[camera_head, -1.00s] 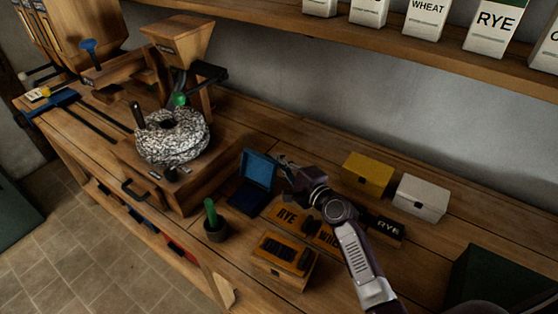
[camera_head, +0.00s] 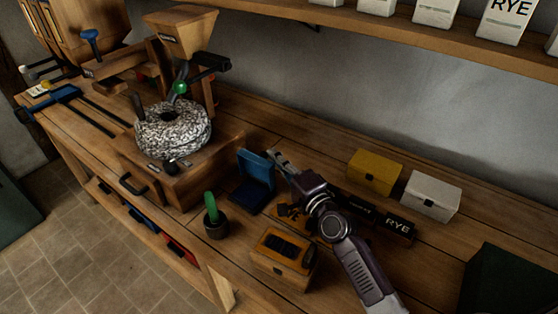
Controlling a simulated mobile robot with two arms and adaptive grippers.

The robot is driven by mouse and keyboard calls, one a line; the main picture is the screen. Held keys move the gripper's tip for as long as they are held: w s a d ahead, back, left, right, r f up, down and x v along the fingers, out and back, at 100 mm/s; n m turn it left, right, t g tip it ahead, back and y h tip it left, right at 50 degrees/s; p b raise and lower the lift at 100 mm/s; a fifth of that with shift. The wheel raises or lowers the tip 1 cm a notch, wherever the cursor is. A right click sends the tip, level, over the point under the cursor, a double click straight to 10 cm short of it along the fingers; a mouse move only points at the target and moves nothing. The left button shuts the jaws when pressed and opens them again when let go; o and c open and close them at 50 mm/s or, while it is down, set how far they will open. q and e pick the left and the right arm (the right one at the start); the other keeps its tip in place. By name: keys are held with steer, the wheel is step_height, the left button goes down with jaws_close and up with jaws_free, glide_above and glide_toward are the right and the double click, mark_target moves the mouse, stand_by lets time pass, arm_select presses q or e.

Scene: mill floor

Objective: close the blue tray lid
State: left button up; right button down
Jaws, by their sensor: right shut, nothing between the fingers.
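The blue tray (camera_head: 246,196) sits on the wooden bench between the millstone and the right arm. Its blue lid (camera_head: 256,166) stands up, open, along the tray's back side. My right gripper (camera_head: 277,156) is shut and empty, with its fingertips close to the upper right edge of the lid. I cannot tell whether they touch the lid. My left gripper is not in view.
A millstone (camera_head: 150,138) on a wooden base stands left of the tray. A green-handled tool in a dark pot (camera_head: 215,228) and a wooden box (camera_head: 277,273) are in front. A yellow box (camera_head: 372,173) and a white box (camera_head: 431,197) stand at right.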

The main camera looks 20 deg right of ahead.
steer(key=shift+s+a+r+p, duration=0.3)
steer(key=shift+s+a+p, duration=0.3)
steer(key=shift+s+a, duration=0.25)
steer(key=shift+a, duration=0.15)
steer(key=shift+w+r, duration=0.1)
